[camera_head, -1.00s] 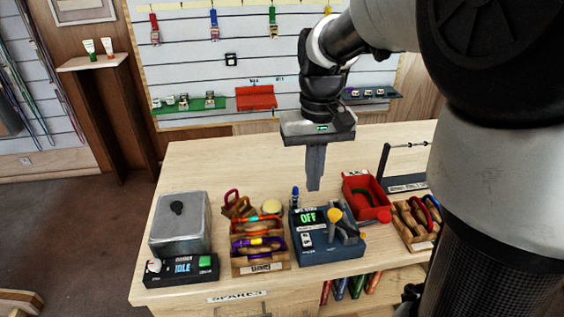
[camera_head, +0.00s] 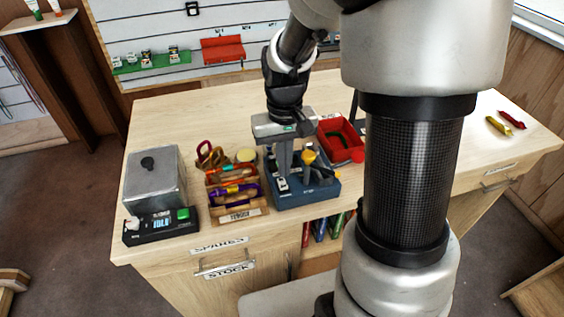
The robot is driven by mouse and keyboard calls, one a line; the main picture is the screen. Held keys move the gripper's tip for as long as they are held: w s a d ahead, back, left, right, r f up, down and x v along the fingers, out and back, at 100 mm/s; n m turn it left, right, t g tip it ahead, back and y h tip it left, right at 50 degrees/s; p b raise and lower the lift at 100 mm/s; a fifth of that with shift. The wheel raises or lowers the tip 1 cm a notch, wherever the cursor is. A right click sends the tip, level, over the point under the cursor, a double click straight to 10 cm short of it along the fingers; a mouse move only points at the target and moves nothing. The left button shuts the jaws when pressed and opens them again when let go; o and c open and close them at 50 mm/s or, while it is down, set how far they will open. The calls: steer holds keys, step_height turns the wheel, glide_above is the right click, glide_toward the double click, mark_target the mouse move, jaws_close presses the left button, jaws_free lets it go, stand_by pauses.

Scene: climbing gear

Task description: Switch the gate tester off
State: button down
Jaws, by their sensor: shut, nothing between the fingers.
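The gate tester looks to be the blue box (camera_head: 318,191) on the workbench, with a yellow-topped lever (camera_head: 309,157) and a small white rocker switch (camera_head: 283,185) on its front left. Its green display read OFF a second ago; my fingers now hide it. My gripper (camera_head: 284,174) is shut and empty, pointing down over the left part of the box, just behind the switch. I cannot tell whether the fingertips touch the box.
Wooden trays of carabiners (camera_head: 238,213) stand close on the left. Further left is a grey metal box (camera_head: 153,180) behind a black unit (camera_head: 160,226) with a display and green button. A red bin (camera_head: 346,146) stands behind right. The bench's back left is clear.

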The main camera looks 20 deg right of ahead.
steer(key=shift+f, duration=0.4)
steer(key=shift+w+p, duration=0.1)
steer(key=shift+p, duration=0.3)
steer(key=shift+f+g, duration=0.2)
steer(key=shift+g, duration=0.1)
steer(key=shift+r, duration=0.1)
steer(key=shift+s+r, duration=0.25)
steer(key=shift+s, duration=0.5)
